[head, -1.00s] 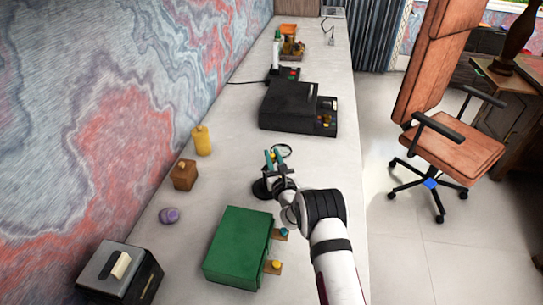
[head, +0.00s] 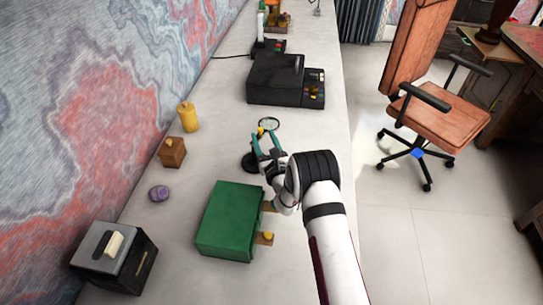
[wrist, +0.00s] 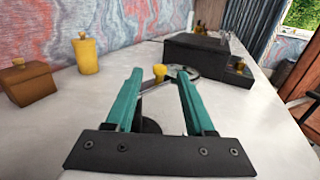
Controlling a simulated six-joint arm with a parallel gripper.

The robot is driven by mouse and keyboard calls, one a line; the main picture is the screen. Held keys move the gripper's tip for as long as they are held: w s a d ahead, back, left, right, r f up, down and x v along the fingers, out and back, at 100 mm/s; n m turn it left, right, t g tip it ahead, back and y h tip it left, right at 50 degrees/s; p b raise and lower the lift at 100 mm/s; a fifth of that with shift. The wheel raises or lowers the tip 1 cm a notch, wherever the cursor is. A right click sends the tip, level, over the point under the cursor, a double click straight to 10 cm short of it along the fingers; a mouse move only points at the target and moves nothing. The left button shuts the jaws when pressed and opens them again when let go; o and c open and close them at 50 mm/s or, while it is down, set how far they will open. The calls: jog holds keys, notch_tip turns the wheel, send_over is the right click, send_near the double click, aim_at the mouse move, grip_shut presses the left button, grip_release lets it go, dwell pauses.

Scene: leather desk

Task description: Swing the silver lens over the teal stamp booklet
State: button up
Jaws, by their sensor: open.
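The silver lens (head: 269,124) is a round ring on a thin arm, with a yellow knob (wrist: 160,70) close to it. It rises from a round black base (head: 251,162) on the desk. In the wrist view the lens (wrist: 186,72) shows just beyond the fingertips. My gripper (head: 265,138) has teal fingers, spread open with nothing held. In the wrist view my gripper (wrist: 160,82) points toward the knob, which appears between the fingertips; I cannot tell whether they touch. I make out no teal stamp booklet in either view.
A green box (head: 230,220) with small drawers stands in front, left of my arm. A black machine (head: 280,82) stands beyond the lens. A brown box (head: 172,152), yellow bottle (head: 187,117), purple stone (head: 158,194) and black switch box (head: 115,257) line the left side.

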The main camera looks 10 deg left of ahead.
jog(key=v, duration=1.1)
jog(key=shift+s, duration=0.3)
jog(key=shift+d, duration=0.1)
jog(key=n+g+y, duration=0.6)
jog(key=y, duration=0.1)
send_near(263, 131)
jog(key=x, duration=1.1)
grip_shut()
